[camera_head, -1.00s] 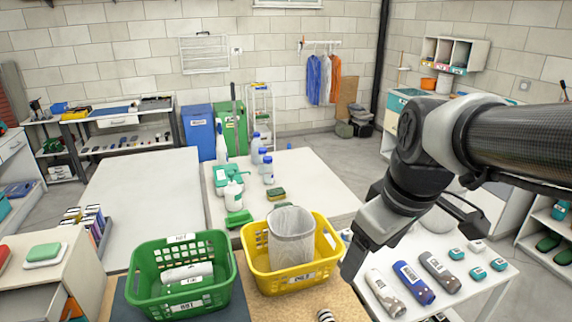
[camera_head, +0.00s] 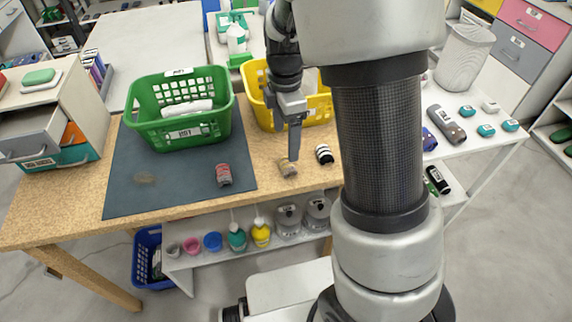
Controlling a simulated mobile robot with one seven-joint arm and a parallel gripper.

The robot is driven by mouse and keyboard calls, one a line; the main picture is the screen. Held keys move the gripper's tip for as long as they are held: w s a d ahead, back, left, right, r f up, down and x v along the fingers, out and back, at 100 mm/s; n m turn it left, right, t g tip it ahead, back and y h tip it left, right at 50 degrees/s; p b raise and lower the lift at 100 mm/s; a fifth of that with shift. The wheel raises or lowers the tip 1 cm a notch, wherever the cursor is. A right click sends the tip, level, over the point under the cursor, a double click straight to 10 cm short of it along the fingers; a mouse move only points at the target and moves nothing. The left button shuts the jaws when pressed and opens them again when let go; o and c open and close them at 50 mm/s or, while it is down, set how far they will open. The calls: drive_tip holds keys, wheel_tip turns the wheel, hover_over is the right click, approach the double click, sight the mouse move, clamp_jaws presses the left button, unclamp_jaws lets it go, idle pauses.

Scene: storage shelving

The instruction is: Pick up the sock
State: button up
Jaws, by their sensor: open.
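Several small rolled bundles that look like socks lie on the tan tabletop. A beige-brown one (camera_head: 288,168) is just below my gripper. A black-and-white striped one (camera_head: 323,154) is to its right. A red-and-grey one (camera_head: 223,175) lies on the dark mat to its left. Which one the task means I cannot tell. My gripper (camera_head: 293,152) points down with its fingers open, seen nearly edge-on. Its tips are just above or beside the beige-brown bundle; contact is unclear. It appears empty.
A green basket (camera_head: 180,138) holding white rolls stands on the dark mat (camera_head: 130,200). A yellow basket (camera_head: 318,108) stands behind my gripper, partly hidden by my arm. A low shelf with several cups and bottles (camera_head: 237,236) is below the table's front edge. The mat's front is mostly clear.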

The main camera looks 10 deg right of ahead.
hover_over(288, 163)
drive_tip(key=f, duration=0.4)
drive_tip(key=shift+w+a+f, duration=0.1)
drive_tip(key=shift+a, duration=0.2)
drive_tip(key=shift+d+f+b, duration=0.15)
drive_tip(key=shift+f+b, duration=0.3)
drive_tip(key=shift+f, duration=0.95)
drive_tip(key=shift+d+f+b, duration=0.15)
drive_tip(key=shift+f+b, duration=0.25)
drive_tip(key=shift+f, duration=0.95)
drive_tip(key=c, duration=1.1)
drive_tip(key=shift+c, duration=0.2)
